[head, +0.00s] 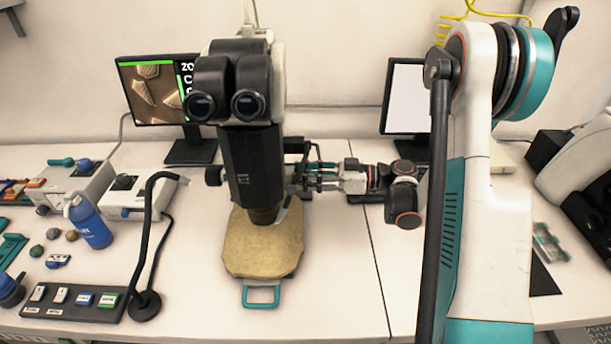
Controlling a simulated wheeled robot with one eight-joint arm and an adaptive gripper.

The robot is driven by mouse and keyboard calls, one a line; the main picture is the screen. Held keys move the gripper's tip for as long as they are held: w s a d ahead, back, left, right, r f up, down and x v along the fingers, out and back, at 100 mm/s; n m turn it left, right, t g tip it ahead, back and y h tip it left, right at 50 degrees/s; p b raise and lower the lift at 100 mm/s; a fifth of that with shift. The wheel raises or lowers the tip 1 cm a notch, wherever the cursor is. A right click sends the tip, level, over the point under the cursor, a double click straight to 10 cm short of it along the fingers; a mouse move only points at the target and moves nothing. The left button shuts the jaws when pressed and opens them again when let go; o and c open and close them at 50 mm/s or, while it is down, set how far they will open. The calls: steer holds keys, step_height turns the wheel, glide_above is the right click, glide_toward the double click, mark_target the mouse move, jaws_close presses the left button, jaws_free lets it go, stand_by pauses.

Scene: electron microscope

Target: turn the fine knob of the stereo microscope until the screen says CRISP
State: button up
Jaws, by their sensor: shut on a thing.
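The stereo microscope (249,165) stands upright in the middle of the table, its two eyepieces facing me. My gripper (298,181) reaches in from the right and is shut at the right side of the microscope, on what appears to be the fine knob. The knob is mostly hidden by the fingers and the body. A dark knob (213,176) sticks out on the left side. The screen (158,90) behind shows a brownish specimen picture with a green bar on top. Its text is cut off by the eyepieces; only "ZO" and a "C" below show, so CRISP cannot be read.
A gooseneck lamp (150,240), a blue bottle (89,222) and a button panel (73,302) stand on the left. A tan stage (262,248) lies under the microscope. A second monitor (405,96) stands behind my arm. The table front right of the stage is clear.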

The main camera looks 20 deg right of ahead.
steer(key=shift+f, duration=0.15)
steer(key=o, duration=1.1)
steer(key=shift+c, duration=0.2)
steer(key=v, duration=1.2)
